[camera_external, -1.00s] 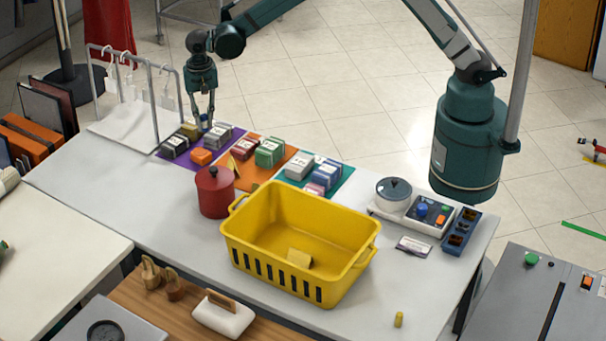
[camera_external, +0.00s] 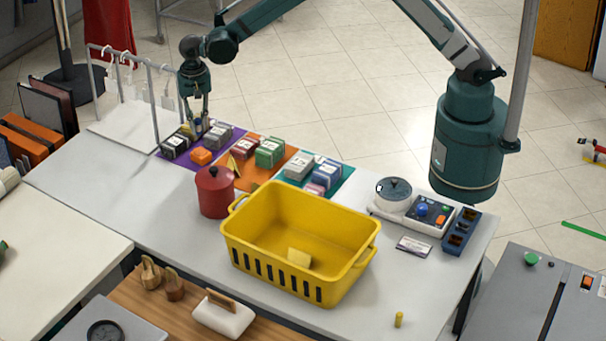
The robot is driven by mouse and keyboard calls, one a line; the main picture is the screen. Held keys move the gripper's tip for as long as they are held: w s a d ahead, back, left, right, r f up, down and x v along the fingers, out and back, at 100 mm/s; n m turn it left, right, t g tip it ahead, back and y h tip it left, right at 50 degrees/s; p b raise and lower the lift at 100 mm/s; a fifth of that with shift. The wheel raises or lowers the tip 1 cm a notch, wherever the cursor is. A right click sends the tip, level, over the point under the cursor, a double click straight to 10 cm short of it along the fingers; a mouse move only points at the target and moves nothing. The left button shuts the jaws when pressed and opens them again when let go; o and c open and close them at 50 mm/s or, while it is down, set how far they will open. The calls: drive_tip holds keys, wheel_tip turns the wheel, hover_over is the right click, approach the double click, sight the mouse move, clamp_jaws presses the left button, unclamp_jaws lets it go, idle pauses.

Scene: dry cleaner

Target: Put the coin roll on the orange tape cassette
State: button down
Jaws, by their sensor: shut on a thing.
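My gripper (camera_external: 197,127) points down over the back left of the table, above the purple mat. It is shut on a small blue-grey thing, mostly hidden between the fingers; I cannot tell from its look whether it is the coin roll. A small orange block (camera_external: 201,156), which may be the orange tape cassette, lies on the purple mat (camera_external: 170,153), nearer the camera than my gripper. Dark and grey labelled blocks (camera_external: 175,146) lie beside it. A small upright yellow cylinder (camera_external: 399,320) stands alone at the front right of the table.
Orange and teal mats with stacked blocks (camera_external: 270,152) lie to the right. A red lidded pot (camera_external: 214,192) and a large yellow basket (camera_external: 300,275) stand in front. A metal hanger rack (camera_external: 153,95) rises close to my gripper's left. The front left tabletop is clear.

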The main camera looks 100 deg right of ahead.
sight(199, 120)
drive_tip(key=shift+f, duration=1.9)
drive_tip(key=shift+f, duration=1.9)
drive_tip(key=shift+f+b, duration=0.15)
drive_tip(key=shift+b, duration=0.15)
drive_tip(key=c, duration=2.3)
unclamp_jaws()
wheel_tip(199, 120, up, 12)
drive_tip(key=shift+r+p, duration=0.2)
drive_tip(key=shift+p, duration=0.2)
